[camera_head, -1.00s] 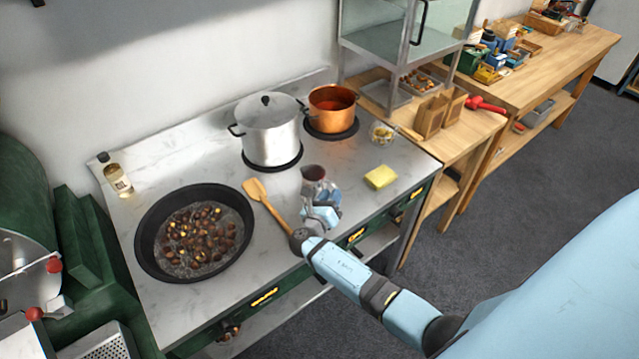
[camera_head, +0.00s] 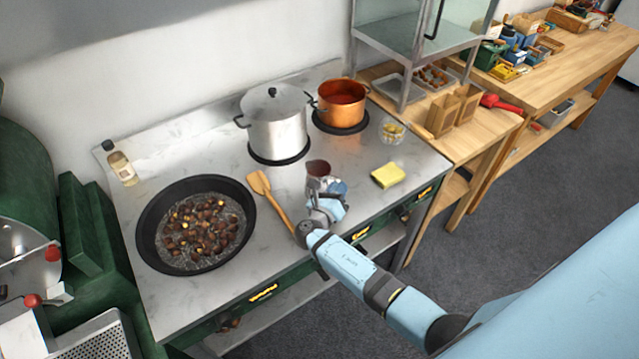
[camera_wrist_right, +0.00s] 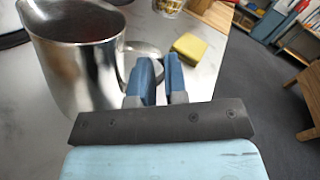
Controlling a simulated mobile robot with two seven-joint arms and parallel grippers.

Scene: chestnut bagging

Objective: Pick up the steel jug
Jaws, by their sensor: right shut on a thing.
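The steel jug (camera_head: 318,172) is upright at the front part of the steel stove top, with something dark red-brown showing inside its mouth. In the right wrist view the jug (camera_wrist_right: 80,65) fills the upper left, its handle side toward my fingers. My right gripper (camera_head: 329,189) is at the jug's near right side. In the right wrist view my right gripper (camera_wrist_right: 160,80) has its blue fingers close together, shut on the jug's handle. Whether the jug's base touches the stove top is hard to tell. My left gripper is not in view.
A wooden spatula (camera_head: 272,203) lies left of the jug, beside a black pan of chestnuts (camera_head: 160,247). A yellow sponge (camera_head: 388,175) lies to the right. A steel pot (camera_head: 277,130), a copper pot (camera_head: 341,104) and a glass bowl (camera_head: 392,130) stand behind.

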